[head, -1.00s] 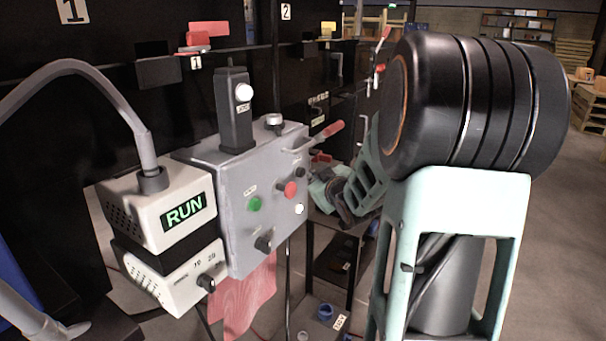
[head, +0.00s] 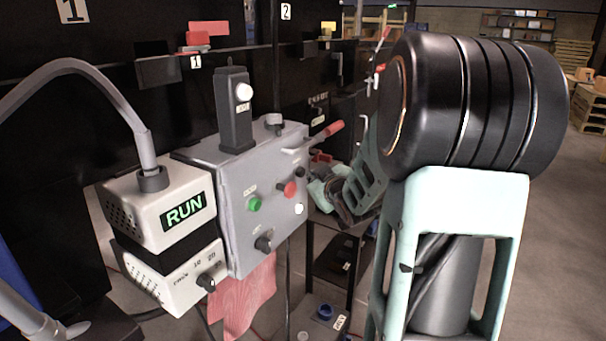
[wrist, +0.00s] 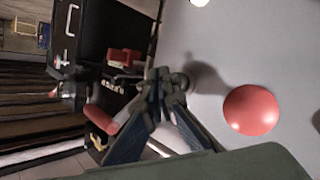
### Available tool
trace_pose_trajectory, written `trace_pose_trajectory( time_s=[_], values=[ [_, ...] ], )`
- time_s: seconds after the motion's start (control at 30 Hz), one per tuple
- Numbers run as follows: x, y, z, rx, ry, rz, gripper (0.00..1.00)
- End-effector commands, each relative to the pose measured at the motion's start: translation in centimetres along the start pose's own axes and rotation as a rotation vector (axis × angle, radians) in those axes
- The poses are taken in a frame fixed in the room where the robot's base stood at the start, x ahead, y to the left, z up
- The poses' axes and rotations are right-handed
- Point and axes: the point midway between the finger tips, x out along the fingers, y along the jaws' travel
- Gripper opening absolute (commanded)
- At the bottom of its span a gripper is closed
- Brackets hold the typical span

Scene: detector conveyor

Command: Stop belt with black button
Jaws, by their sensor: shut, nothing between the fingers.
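The grey control box (head: 230,200) carries a small black button (head: 300,172) at its upper right, above and right of the red button (head: 289,189). The red button (wrist: 251,110) is large in the wrist view. My gripper (wrist: 165,78) is shut and empty. Its fingertips are close beside a dark round knob or button (wrist: 181,82) on the panel; I cannot tell whether they touch it. In the head view my gripper (head: 318,190) is just right of the box, partly hidden. The display (head: 184,211) left of the box reads RUN in green.
The box also has a green button (head: 254,204), a white button (head: 299,209) and a black knob (head: 262,243). A red-handled lever (head: 333,128) sticks out at its upper right. A black post (head: 233,115) stands on top. Open floor lies at the right.

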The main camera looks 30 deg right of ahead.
Motion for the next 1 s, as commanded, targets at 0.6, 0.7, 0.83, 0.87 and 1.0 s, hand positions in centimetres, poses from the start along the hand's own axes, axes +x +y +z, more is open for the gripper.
trace_pose_trajectory(
  time_s=[0.6, 0.7, 0.83, 0.87, 1.0],
  values=[
    [0.49, -0.38, -0.35, -0.001, 0.001, 0.0, 0.0],
    [0.57, -0.45, -0.4, -0.001, 0.001, 0.0, 0.0],
    [0.68, -0.52, -0.47, -0.001, 0.001, 0.0, 0.0],
    [0.7, -0.54, -0.49, -0.001, 0.001, 0.0, 0.0],
    [0.82, -0.62, -0.58, -0.001, 0.001, 0.0, 0.0]
  ],
)
